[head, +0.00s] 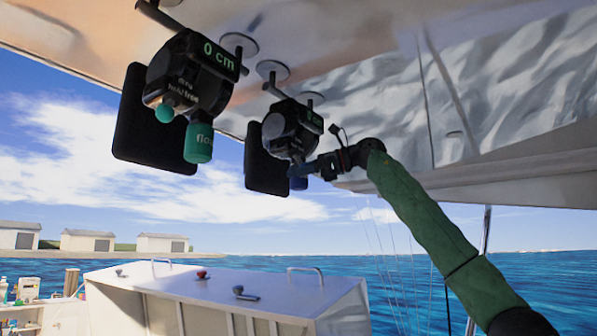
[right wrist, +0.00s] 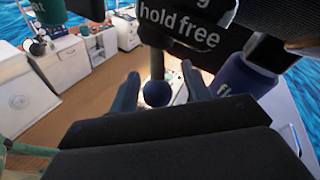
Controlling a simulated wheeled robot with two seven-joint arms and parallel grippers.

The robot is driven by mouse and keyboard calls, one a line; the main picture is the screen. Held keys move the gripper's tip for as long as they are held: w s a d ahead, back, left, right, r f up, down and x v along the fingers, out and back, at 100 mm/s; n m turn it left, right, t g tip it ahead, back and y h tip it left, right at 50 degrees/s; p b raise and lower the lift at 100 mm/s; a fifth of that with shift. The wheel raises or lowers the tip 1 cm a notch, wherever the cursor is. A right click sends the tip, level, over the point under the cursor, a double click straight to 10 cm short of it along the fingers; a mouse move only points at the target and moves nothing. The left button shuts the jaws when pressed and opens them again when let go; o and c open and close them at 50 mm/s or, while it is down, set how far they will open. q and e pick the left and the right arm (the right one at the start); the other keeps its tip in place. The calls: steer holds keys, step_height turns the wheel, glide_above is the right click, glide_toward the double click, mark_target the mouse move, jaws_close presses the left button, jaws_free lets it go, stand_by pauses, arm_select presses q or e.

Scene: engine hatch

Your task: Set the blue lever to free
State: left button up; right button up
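The black winch-like unit with the blue lever (head: 290,129) hangs from the ceiling panel in the head view. In the right wrist view the lever's dark blue ball knob (right wrist: 157,93) sits between my right gripper's fingers, below a plate (right wrist: 182,25) reading "hold free". A gap shows on each side of the knob, so the gripper (right wrist: 162,88) is open around it. In the head view my right gripper (head: 303,170) is at the unit's underside and hides the knob. The lever's exact setting cannot be told. My left gripper is not in view.
A blue cylinder (right wrist: 245,82) hangs close to the right of my right gripper. A similar unit with a teal knob (head: 165,112) and teal cylinder (head: 198,143) hangs to the left, reading 0 cm. A white cabinet (head: 230,285) stands below. Open air lies between.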

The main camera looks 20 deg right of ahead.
steer(key=shift+s+d+b, duration=0.3)
steer(key=shift+d+b, duration=0.15)
steer(key=shift+d, duration=0.05)
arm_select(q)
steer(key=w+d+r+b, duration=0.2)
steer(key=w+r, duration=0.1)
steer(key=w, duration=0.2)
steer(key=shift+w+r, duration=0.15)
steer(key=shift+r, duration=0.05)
arm_select(e)
steer(key=v, duration=0.6)
steer(key=shift+d, duration=0.3)
steer(key=shift+s, duration=0.1)
